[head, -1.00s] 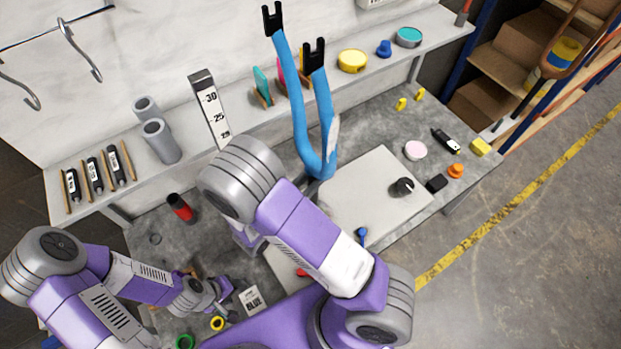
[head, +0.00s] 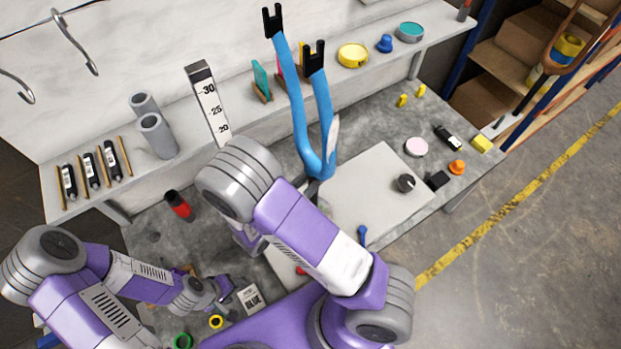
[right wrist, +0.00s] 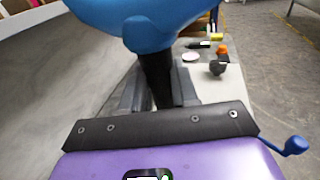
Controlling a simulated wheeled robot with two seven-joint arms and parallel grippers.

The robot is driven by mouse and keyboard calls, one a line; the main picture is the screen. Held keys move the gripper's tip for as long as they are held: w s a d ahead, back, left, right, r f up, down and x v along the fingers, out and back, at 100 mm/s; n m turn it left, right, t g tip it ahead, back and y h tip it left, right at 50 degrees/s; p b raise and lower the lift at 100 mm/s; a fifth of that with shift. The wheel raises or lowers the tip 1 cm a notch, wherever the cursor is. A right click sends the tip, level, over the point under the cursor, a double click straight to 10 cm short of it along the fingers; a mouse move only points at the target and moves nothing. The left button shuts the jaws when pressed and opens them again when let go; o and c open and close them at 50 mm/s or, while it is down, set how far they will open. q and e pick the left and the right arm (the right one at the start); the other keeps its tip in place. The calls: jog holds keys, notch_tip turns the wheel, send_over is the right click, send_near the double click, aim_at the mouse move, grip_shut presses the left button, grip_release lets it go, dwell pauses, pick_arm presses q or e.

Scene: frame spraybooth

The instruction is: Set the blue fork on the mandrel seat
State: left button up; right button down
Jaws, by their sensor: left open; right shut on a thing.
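The blue fork (head: 302,115) stands roughly upright in the head view, its two legs and black tips pointing up and its crown low over the bench. In the right wrist view, my right gripper (right wrist: 158,88) is shut on the black stem below the blue crown (right wrist: 150,22). In the head view my right arm largely hides that grip. The stem's lower end is hidden. I cannot identify the mandrel seat for certain; a dark round knob (head: 405,183) stands on the pale plate (head: 372,200), right of the fork. My left gripper (head: 228,306) is open over the bench at lower left.
A scale post (head: 208,105) and grey tubes (head: 157,136) stand left of the fork. A shelf behind holds a yellow tin (head: 353,55). A pink disc (head: 416,147) and orange knob (head: 457,167) lie at right.

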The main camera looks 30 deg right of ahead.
jog(key=shift+f, duration=0.35)
jog(key=c, duration=0.8)
grip_release()
jog(key=v, duration=0.7)
jog(key=shift+s+a+p, duration=0.1)
jog(key=shift+a+p, duration=0.2)
jog(key=shift+p, duration=0.1)
